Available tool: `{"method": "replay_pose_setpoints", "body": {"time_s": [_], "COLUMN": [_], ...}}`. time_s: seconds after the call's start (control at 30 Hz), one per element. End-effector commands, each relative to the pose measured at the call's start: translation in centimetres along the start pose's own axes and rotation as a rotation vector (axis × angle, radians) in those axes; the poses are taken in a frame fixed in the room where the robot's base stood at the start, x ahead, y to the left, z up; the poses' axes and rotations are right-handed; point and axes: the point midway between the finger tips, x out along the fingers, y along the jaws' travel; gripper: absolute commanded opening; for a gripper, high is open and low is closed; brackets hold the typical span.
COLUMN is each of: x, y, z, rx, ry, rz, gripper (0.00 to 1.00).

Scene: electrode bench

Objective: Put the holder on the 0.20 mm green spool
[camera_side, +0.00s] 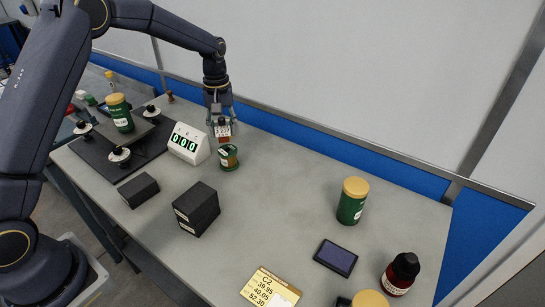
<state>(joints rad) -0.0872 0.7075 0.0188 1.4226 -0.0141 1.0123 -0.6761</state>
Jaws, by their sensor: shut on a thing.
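My gripper (221,118) points down near the back of the bench, just right of the white display. It is shut on a small block with a white upper part and a reddish-brown lower part, which looks like the holder (223,134). A short green spool (229,158) with a pale label stands on the bench just below the holder. I cannot tell whether the two touch. Its label is too small to read, so I cannot confirm 0.20 mm.
The display (188,143) reads 000, close left of my gripper. A dark plate (97,151) carries a gold-lidded green jar (121,117) and knobs. Black boxes (196,209) stand in front. Another green jar (351,205), a dark pad (335,257) and a red-brown bottle (399,276) stand right. The bench centre is clear.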

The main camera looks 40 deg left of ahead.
Motion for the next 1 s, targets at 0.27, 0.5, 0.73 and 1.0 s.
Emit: {"method": "replay_pose_setpoints", "body": {"time_s": [0.27, 0.5, 0.73, 1.0], "x": [2.4, 3.9, 4.2, 4.3], "y": [0.5, 0.6, 0.6, 0.5], "z": [-0.6, -0.7, -0.7, -0.6], "rx": [0.000, 0.000, 0.000, 0.000], "ry": [-0.001, 0.003, 0.002, 0.001], "rz": [0.000, 0.003, 0.002, 0.001], "gripper": [0.00, 0.00, 0.00, 0.70]}}
